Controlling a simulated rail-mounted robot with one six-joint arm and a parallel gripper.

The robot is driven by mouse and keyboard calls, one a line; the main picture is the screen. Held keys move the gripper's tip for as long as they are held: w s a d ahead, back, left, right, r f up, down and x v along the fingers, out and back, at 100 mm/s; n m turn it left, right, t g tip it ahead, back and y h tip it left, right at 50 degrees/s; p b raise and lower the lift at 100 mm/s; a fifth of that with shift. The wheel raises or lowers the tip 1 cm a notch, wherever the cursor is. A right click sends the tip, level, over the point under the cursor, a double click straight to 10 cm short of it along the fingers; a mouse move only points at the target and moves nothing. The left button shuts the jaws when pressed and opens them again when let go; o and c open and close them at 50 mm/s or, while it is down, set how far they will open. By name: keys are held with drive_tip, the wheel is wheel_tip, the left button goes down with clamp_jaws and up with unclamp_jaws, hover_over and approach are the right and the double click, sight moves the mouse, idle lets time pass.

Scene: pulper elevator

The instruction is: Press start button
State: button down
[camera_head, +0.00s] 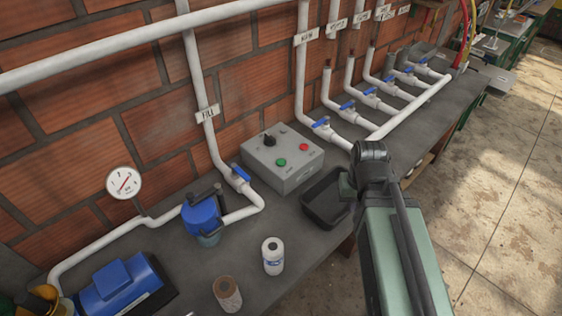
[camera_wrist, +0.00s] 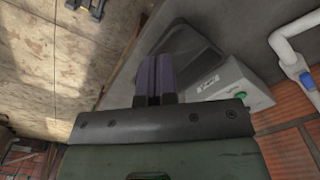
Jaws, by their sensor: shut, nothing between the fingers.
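A grey control box (camera_head: 297,180) stands on the bench against the brick wall. Its top carries a green button (camera_head: 281,162), a red button (camera_head: 304,147) and a black knob (camera_head: 269,140); their small labels are unreadable. My gripper (camera_wrist: 157,62) shows in the wrist view with its two dark fingers together and nothing between them. In that view the control box (camera_wrist: 225,82) lies to the right of the fingers, apart from them, with a green spot on it. In the head view my arm's end is right of the box, over a black tray; the fingertips are not clear there.
The black tray (camera_head: 318,212) sits just right of the box. White pipes with blue valve handles (camera_head: 241,174) run along the wall on both sides. A blue filter (camera_head: 203,214), a white bottle (camera_head: 273,262) and a cartridge (camera_head: 227,296) stand at the lower left.

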idle(0.6)
drive_tip(key=n+t+b, duration=0.5)
drive_tip(key=n+t, duration=0.3)
drive_tip(key=t, duration=0.1)
hover_over(280, 162)
drive_tip(key=shift+w+a, duration=0.1)
drive_tip(key=shift+a, duration=0.05)
wheel_tip(280, 162, down, 9)
drive_tip(key=b, duration=0.9)
idle(0.4)
